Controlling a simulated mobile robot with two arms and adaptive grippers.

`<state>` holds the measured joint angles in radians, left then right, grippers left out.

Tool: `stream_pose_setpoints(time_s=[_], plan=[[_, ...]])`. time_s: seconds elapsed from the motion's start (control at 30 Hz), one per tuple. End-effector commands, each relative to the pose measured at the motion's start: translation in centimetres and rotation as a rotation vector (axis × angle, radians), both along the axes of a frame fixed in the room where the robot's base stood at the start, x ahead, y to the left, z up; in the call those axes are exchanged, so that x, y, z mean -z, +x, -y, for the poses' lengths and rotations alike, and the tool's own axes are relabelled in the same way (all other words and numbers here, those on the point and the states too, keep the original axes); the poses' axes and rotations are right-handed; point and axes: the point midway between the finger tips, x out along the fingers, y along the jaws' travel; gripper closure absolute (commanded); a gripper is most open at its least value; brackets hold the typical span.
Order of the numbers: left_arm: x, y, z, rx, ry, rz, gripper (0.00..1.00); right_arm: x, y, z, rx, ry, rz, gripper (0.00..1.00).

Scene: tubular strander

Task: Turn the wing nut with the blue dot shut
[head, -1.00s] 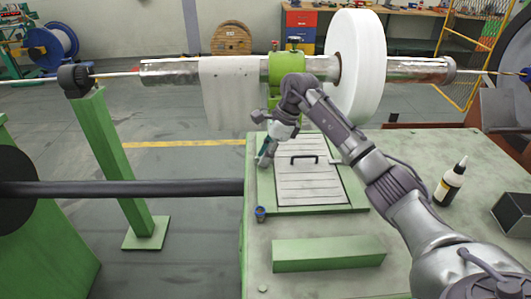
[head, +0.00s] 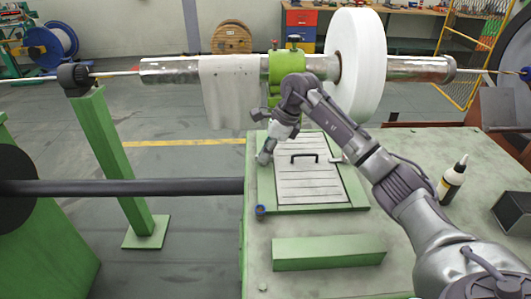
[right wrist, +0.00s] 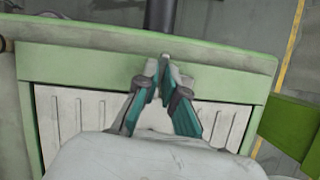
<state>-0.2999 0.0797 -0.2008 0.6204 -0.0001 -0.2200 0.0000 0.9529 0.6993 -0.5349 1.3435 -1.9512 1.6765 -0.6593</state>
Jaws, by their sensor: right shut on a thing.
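My right gripper (head: 264,160) is at the left edge of the hatch (head: 312,180) on the green machine top. In the right wrist view its two teal fingers (right wrist: 164,72) close on a small grey piece (right wrist: 176,75) at the hatch frame. This piece looks like the wing nut, but it is mostly hidden between the fingers. I cannot see a blue dot on it. A pale fitting (head: 336,160) shows at the hatch's right edge, partly beside my arm. My left gripper is not in view.
A small blue item (head: 260,211) stands near the hatch's lower left corner. A green bar (head: 328,252) lies in front. A bottle (head: 452,182) stands at the right. A horizontal shaft with a white disc (head: 357,65) and a hanging cloth (head: 229,92) runs above and behind.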

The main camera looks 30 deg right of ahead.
Motion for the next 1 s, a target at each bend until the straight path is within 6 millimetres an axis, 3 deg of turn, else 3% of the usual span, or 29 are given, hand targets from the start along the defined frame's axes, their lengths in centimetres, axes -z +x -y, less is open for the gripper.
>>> stream_pose_setpoints(time_s=[1.0], plan=[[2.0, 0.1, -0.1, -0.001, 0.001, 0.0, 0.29, 0.0, -0.2, -0.4, 0.94, -0.001, 0.004, 1.0]])
